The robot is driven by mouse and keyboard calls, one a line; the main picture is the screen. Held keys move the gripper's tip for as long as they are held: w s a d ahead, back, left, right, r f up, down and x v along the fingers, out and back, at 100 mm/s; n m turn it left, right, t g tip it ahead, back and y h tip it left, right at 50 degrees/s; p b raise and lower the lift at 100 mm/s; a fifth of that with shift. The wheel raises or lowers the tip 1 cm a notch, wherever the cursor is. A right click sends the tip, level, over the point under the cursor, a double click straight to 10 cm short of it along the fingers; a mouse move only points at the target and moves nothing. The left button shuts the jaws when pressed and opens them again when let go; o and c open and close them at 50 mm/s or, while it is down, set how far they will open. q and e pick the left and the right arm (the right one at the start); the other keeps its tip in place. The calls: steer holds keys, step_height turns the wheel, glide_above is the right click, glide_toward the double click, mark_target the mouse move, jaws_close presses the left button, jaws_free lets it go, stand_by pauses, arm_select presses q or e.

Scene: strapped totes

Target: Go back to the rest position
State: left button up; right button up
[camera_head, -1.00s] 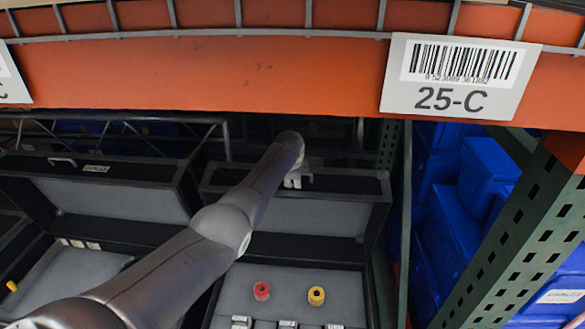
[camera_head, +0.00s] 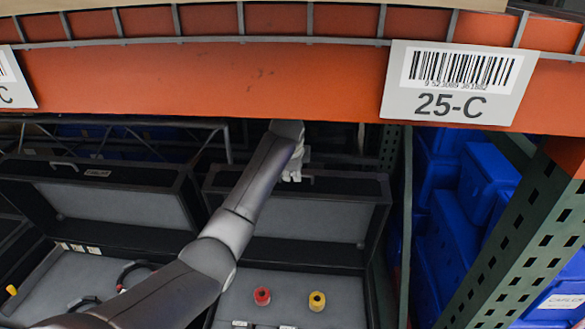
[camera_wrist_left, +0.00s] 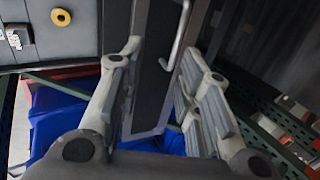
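My left arm reaches up from the lower left in the head view, and its gripper (camera_head: 292,170) is at the raised lid (camera_head: 318,211) of the right tote, partly hidden behind the wrist. In the left wrist view the gripper (camera_wrist_left: 160,58) is open. Its fingers stand apart, with the dark lid edge and a light handle (camera_wrist_left: 179,38) seen between and beyond them. I cannot tell whether a finger touches the lid. My right gripper is not in view.
The right tote holds a red roll (camera_head: 262,296) and a yellow roll (camera_head: 317,300). A left tote (camera_head: 110,200) stands open with black cable-like items (camera_head: 130,272). An orange shelf beam (camera_head: 210,85) crosses above the arm. A green post and blue bins (camera_head: 450,240) stand at right.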

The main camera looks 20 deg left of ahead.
arm_select(q)
steer(key=shift+s+r, duration=0.2)
steer(key=shift+r, duration=0.1)
steer(key=s+f+n+g, duration=0.15)
steer(key=s+f, duration=0.35)
steer(key=f, duration=0.7)
steer(key=s+d+f+n+b, duration=0.15)
steer(key=s+f, duration=0.35)
steer(key=f, duration=0.7)
steer(key=s+f+n+g+p, duration=0.15)
steer(key=s+f, duration=0.25)
steer(key=f, duration=0.8)
steer(key=s+f+n+h+b, duration=0.15)
steer(key=s+f+n, duration=0.25)
steer(key=s+f, duration=1.4)
steer(key=s+d+f+n, duration=0.1)
steer(key=s+f, duration=0.2)
steer(key=s, duration=0.8)
steer(key=s+f+n+g, duration=0.1)
steer(key=s+f, duration=0.2)
steer(key=s, duration=0.8)
steer(key=s+d+f+n+g, duration=0.1)
steer(key=s+f+n, duration=0.1)
steer(key=s, duration=0.9)
steer(key=shift+s+d+f+b, duration=0.3)
steer(key=shift+d+f+b, duration=0.1)
steer(key=shift+f, duration=0.2)
